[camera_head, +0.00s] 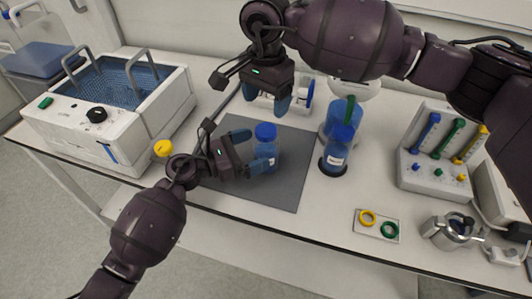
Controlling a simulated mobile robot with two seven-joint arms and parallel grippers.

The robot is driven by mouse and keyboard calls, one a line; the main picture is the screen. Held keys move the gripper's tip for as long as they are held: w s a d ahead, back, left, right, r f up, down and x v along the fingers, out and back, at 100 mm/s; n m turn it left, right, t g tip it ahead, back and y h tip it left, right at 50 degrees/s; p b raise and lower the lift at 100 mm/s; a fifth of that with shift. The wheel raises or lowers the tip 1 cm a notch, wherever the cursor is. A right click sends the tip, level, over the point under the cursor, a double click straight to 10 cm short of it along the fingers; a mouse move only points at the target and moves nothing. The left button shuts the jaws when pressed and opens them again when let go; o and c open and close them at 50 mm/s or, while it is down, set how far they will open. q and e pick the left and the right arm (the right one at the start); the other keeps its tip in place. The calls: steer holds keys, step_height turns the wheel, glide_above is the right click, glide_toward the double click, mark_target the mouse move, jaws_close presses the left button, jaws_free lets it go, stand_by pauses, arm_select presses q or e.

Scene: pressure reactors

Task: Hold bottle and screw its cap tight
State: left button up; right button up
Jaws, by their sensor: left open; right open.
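A bottle with blue contents (266,158) stands upright on the dark grey mat (282,193), with a blue cap (265,131) on its top. My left gripper (250,153) is open at the bottle's left side, its fingers pointing at the body below the cap. I cannot tell whether they touch it. My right gripper (266,100) is open and empty above and behind the bottle, its blue fingertips pointing down. Whether the cap is tight cannot be seen.
A second blue-capped bottle (337,156) stands right of the mat, before a blue vessel (345,112). A water bath (120,110) is at left, a yellow cap-like piece (163,148) near it. A coloured-handle rack (437,150), ring plate (377,225) and metal vessel (450,230) are right.

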mark_target(266, 145)
arm_select(q)
steer(key=shift+x, duration=1.95)
steer(key=shift+c, duration=0.4)
steer(key=c, duration=1.7)
steer(key=shift+c, duration=0.2)
arm_select(e)
steer(key=n, duration=0.4)
steer(key=shift+n, duration=0.3)
steer(key=shift+f, duration=4.05)
steer(key=shift+c, duration=0.3)
